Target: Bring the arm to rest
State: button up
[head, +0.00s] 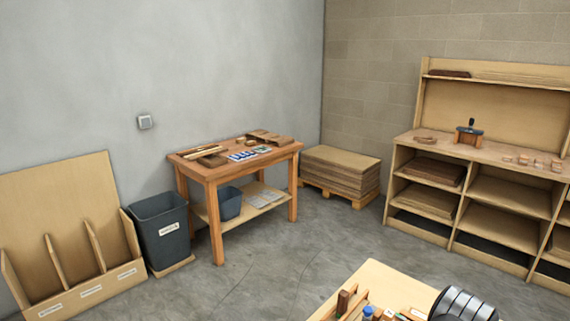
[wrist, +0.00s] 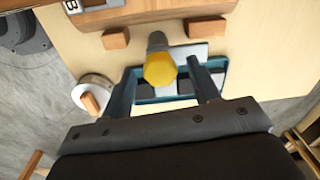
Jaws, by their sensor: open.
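My gripper (wrist: 163,76) shows in the wrist view, its two dark fingers spread apart. A grey item with a yellow faceted end (wrist: 159,69) appears between the fingers; I cannot tell whether either finger touches it. Beneath is a blue-rimmed tray (wrist: 222,84) with dark and light sections, partly hidden by the fingers. The gripper does not show in the head view.
A pale worktop (wrist: 265,50) lies below the gripper, with two small wooden blocks (wrist: 116,37) (wrist: 205,27) and a round white piece (wrist: 93,92). In the head view, a wooden table (head: 240,158), a grey bin (head: 160,225) and shelving (head: 480,190) stand farther off; open floor lies between.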

notch_tip(320, 180, up, 17)
notch_tip(320, 180, down, 17)
jog(key=shift+f, duration=0.35)
jog(key=n, duration=0.4)
jog(key=shift+r, duration=0.1)
jog(key=n, duration=0.8)
jog(key=shift+d, duration=0.1)
jog(key=shift+n, duration=1.8)
